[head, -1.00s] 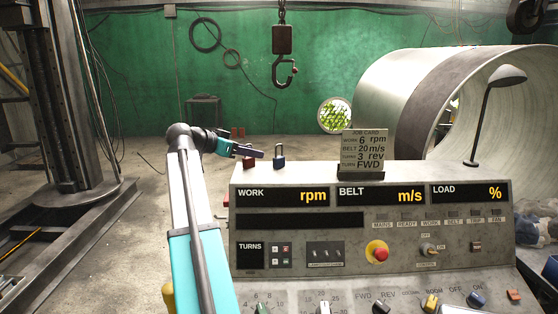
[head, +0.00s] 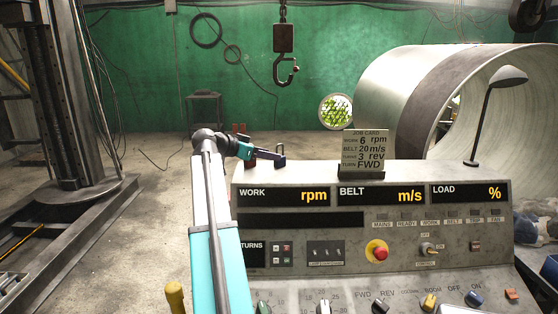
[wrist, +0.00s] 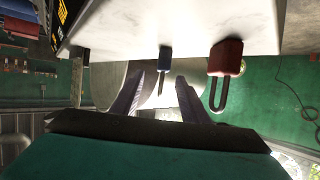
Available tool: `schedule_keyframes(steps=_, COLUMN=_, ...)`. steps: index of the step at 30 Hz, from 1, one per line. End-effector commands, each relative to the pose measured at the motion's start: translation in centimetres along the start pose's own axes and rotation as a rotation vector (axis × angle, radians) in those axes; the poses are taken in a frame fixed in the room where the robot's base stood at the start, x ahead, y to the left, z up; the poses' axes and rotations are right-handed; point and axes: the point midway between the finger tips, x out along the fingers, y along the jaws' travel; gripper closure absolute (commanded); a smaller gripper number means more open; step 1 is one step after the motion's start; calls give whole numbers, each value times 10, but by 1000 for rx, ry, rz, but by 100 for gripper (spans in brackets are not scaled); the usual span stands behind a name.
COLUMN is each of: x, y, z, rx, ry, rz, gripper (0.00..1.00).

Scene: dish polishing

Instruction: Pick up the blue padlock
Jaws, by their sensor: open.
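The blue padlock (head: 279,148) stands on top of the console near its left end. In the wrist view, which looks upside down, the blue padlock (wrist: 165,58) hangs from the pale console top, shackle pointing down the picture. My gripper (wrist: 162,96) is open there, one dark finger on each side of the shackle's line. The padlock body lies a little beyond the fingertips; I cannot tell whether anything touches. Nothing is held.
A red padlock (wrist: 226,58) stands beside the blue one, just right of the right finger in the wrist view. The job card (head: 365,150) stands on the console (head: 310,172) to the right. A hook (head: 286,72) hangs well above.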

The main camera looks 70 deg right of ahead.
Motion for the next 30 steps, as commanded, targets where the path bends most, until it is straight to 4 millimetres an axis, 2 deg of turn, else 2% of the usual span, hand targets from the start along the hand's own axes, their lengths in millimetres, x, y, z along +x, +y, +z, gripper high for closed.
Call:
schedule_keyframes(steps=6, x=18, y=-1, z=0, rx=1, ry=-1, rz=-1, gripper=59)
schedule_keyframes(steps=20, x=22, y=-1, z=0, rx=0, ry=-1, rz=-1, gripper=59)
schedule_keyframes(steps=30, x=48, y=-5, z=1, rx=-2, ry=-2, rz=-1, gripper=59)
